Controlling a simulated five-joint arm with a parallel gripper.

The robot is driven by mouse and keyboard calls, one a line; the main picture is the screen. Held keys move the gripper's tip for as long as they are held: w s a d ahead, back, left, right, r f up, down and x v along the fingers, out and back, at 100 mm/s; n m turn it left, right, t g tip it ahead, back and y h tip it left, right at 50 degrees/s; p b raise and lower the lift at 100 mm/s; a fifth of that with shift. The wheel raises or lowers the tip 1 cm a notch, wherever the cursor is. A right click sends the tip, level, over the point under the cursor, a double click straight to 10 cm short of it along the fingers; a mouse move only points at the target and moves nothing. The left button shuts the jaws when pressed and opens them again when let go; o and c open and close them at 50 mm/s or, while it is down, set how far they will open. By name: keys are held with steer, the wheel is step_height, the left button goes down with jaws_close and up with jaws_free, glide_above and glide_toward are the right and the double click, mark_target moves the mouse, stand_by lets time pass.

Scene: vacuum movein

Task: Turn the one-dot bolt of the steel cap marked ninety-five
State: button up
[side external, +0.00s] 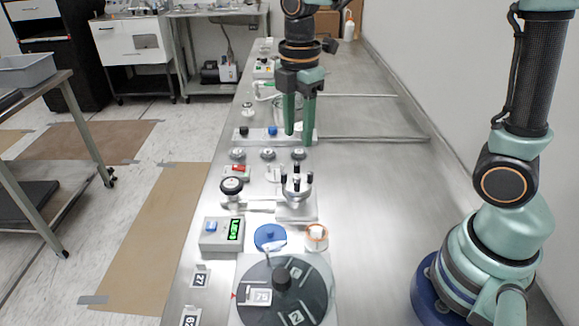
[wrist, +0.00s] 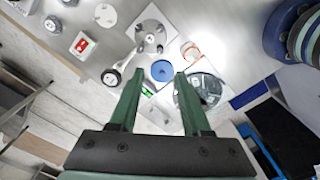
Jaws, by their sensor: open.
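My gripper (side external: 297,137) points down, open and empty, above the far part of the bench. Its two green fingers also show in the wrist view (wrist: 159,76), apart, with nothing between them. A steel fixture with black-topped posts (side external: 297,190) stands on a square plate nearer the camera; it also shows at the top of the wrist view (wrist: 150,36). Three small round steel pieces (side external: 268,154) lie in a row beyond it. I cannot read a ninety-five or make out a one-dot bolt on any of them.
A dark round disc with a knob (side external: 300,300), a blue disc (side external: 270,237), an orange-rimmed cup (side external: 316,236) and a grey box with a green display (side external: 222,233) stand near. A red switch (side external: 237,172) is at the left.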

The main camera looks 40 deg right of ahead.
mark_target(297, 181)
stand_by(0.3)
step_height(297, 181, down, 12)
steer(key=n, duration=0.6)
steer(key=shift+f, duration=0.2)
jaws_close()
